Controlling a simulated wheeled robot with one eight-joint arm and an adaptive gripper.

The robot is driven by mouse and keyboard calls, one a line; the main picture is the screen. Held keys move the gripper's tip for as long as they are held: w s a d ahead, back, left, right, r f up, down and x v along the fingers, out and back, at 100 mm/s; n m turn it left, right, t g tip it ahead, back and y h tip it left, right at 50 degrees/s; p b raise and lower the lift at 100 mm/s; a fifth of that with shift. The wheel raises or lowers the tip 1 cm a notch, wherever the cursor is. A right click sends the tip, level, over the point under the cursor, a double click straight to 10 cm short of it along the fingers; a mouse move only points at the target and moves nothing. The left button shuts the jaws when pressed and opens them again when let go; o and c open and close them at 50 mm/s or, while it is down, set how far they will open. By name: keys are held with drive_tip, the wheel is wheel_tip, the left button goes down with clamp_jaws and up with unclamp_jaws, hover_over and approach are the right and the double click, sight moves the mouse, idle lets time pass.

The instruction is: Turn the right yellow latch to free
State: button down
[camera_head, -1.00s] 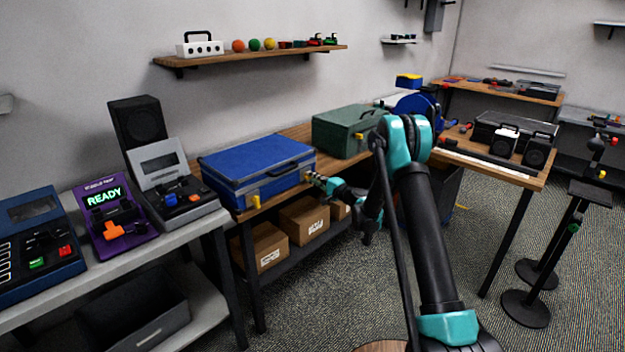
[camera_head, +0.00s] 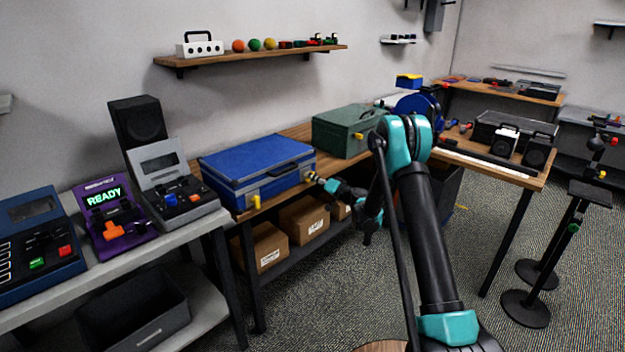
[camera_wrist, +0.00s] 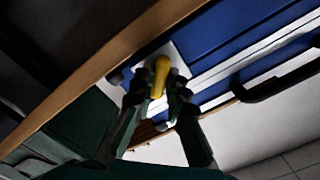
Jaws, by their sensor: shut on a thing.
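The blue case (camera_head: 250,168) lies closed on the wooden bench, its black handle at the front. Its left yellow latch (camera_head: 256,202) points upright. The right yellow latch (camera_wrist: 161,74) shows in the wrist view on a pale plate (camera_wrist: 178,62), between my fingertips. My gripper (camera_wrist: 158,92) is shut on this latch, a finger on each side. In the head view my gripper (camera_head: 316,178) is at the case's front right corner and largely covers the latch, so its exact angle there is hard to tell.
A green case (camera_head: 345,132) stands right of the blue case on the same bench (camera_head: 290,132). Cardboard boxes (camera_head: 303,218) sit on the shelf below. A grey device (camera_head: 180,190) and a purple one reading READY (camera_head: 115,215) stand on the left table.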

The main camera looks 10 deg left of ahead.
drive_tip(key=n, duration=0.9)
drive_tip(key=shift+n, duration=0.3)
idle(0.5)
drive_tip(key=c, duration=1.5)
unclamp_jaws()
drive_tip(key=shift+c, duration=0.2)
drive_tip(key=shift+s+d, duration=0.1)
drive_tip(key=v, duration=1.2)
